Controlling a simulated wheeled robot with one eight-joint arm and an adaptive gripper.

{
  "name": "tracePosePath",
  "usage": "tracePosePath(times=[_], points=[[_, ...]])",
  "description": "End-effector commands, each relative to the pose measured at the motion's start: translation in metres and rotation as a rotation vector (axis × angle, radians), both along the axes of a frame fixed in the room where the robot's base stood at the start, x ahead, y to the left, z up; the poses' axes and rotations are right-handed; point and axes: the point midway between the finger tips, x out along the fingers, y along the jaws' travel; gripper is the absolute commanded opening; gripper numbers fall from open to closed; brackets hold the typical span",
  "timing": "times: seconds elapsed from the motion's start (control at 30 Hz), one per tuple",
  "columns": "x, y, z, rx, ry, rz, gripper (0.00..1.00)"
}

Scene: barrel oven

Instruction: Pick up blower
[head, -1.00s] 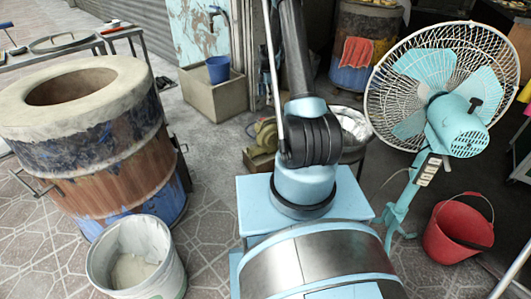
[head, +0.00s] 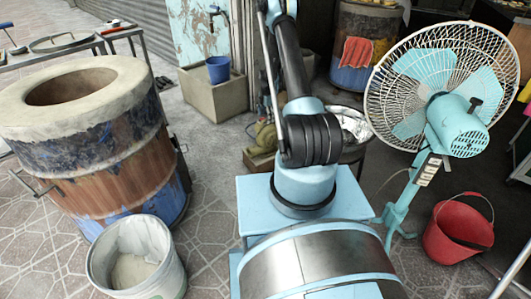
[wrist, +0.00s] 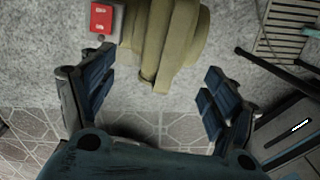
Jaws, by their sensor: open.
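The blower (head: 265,137) is a rounded olive-green machine, low on the ground behind my arm in the head view. My arm hides part of it there. In the wrist view the blower (wrist: 170,40) is at the top centre, its narrow end pointing down the picture. My gripper (wrist: 155,88) is open and empty, with its blue-padded fingers wide apart below the blower's narrow end. The fingers look clear of it. The blower's top is cut off by the picture edge. My gripper is not visible in the head view.
A red switch box (wrist: 102,17) is left of the blower. A slatted grate (wrist: 285,35) and dark bars are at right. In the head view, a fan (head: 435,100), red bucket (head: 452,235), barrel oven (head: 90,150) and white bucket (head: 165,275) stand around. Tiled floor is open between.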

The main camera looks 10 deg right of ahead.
Motion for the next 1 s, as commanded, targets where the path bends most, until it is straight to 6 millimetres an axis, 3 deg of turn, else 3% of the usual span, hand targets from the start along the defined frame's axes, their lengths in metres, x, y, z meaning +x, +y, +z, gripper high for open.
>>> tracePosePath(times=[0.37,0.73,1.0], points=[[-0.001,-0.001,-0.021,0.000,0.000,0.000,0.80],[-0.006,-0.004,-0.062,0.000,0.000,0.000,0.80],[-0.006,-0.004,-0.067,0.000,0.000,0.000,0.80]])
